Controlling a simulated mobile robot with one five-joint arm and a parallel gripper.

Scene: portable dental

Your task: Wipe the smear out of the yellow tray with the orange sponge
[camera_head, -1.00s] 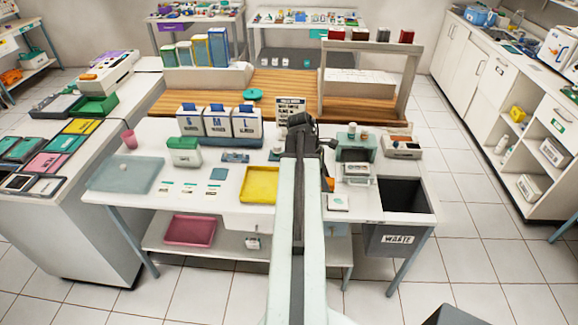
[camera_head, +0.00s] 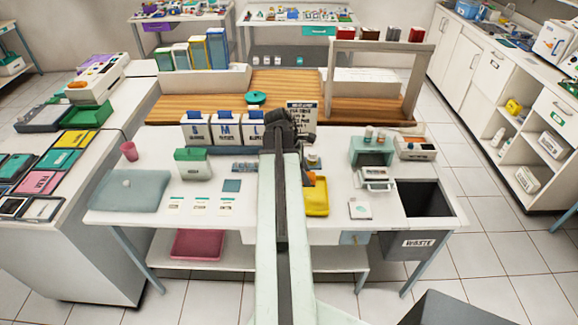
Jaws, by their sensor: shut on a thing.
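The yellow tray (camera_head: 317,200) lies on the white table right of my arm, which hides its left part. I see no smear on the strip that shows. The orange sponge (camera_head: 309,180) shows as a small patch beside my arm, over the back of the tray's visible part. My gripper (camera_head: 306,172) is mostly hidden behind the dark wrist and pale arm; it is shut on the sponge. I cannot tell whether the sponge touches the tray.
Boxes marked S, M and L (camera_head: 223,128) stand behind, with a sign (camera_head: 301,116) beside them. A teal device (camera_head: 371,152) and the waste bin (camera_head: 425,198) are at right. A pink tray (camera_head: 197,245) sits below.

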